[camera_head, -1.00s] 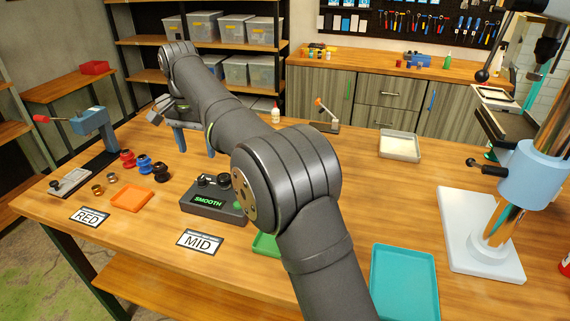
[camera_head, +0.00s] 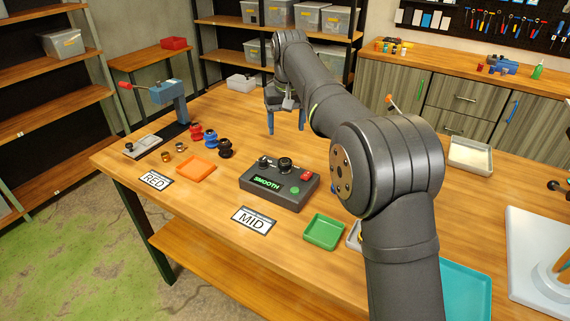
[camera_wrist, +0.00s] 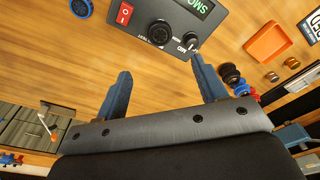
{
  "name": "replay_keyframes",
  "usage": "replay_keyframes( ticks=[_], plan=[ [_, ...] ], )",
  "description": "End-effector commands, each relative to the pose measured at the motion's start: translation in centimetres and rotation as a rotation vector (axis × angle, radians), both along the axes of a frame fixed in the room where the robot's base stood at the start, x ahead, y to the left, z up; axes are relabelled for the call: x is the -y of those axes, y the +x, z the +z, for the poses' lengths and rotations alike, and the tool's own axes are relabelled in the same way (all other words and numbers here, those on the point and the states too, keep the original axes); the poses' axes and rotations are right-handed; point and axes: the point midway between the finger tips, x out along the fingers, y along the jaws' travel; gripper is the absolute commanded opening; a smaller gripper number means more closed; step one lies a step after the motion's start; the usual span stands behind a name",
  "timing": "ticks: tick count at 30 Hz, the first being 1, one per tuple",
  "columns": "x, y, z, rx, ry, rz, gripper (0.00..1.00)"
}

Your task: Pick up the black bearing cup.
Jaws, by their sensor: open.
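The black bearing cup (camera_head: 225,148) stands on the wooden table at the near end of a row with a blue cup (camera_head: 211,138) and a red cup (camera_head: 196,131). It is also in the wrist view (camera_wrist: 230,74), right of my fingers. My gripper (camera_head: 286,123) is open and empty, raised over the table to the right of the black cup and behind the control box. In the wrist view my gripper (camera_wrist: 161,67) shows both fingers wide apart with bare table between them.
The control box (camera_head: 278,183), reading SMOOTH, stands near my gripper. An orange tray (camera_head: 196,169) and brass rings (camera_head: 167,157) lie left of the cups. A blue press (camera_head: 170,100) stands behind them. A green tray (camera_head: 324,232) is at the front. Table between cups and gripper is clear.

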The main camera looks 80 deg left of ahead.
Motion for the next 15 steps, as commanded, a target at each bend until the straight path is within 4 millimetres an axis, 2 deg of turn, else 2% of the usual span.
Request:
replay_keyframes(
  ticks=[3,7,15],
  plan=[
    [-0.2,0.0,-2.7,0.000,-0.003,-0.001,0.65],
    [-0.6,0.0,-5.1,0.000,-0.002,-0.001,0.65],
    [-0.9,0.0,-7.3,0.000,0.000,-0.002,0.65]
  ],
)
